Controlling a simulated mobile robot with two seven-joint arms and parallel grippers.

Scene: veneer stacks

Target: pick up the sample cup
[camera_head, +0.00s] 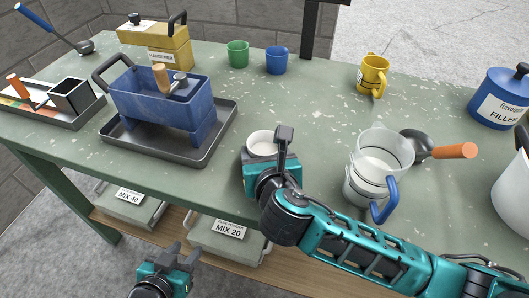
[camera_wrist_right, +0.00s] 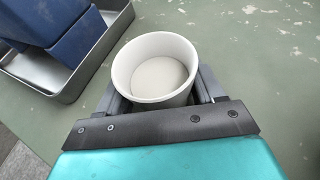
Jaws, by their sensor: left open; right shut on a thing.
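The sample cup (camera_head: 262,143) is a small white round cup near the front middle of the green table. In the right wrist view the white cup (camera_wrist_right: 155,68) shows from above, empty, with its rim facing the camera. My right gripper (camera_head: 272,150) is shut on the cup, with one finger on each side of it. Whether the cup's base touches the table is hard to tell. My left gripper (camera_head: 170,262) is open and empty, low in front of the table's front edge.
A blue container (camera_head: 160,100) stands on a grey tray (camera_head: 214,136) left of the cup. A clear jug (camera_head: 384,150) with a blue handle stands to the right, beside an orange-handled scoop (camera_head: 440,151). Green (camera_head: 238,54) and blue cups (camera_head: 276,60) stand behind; the table's middle is clear.

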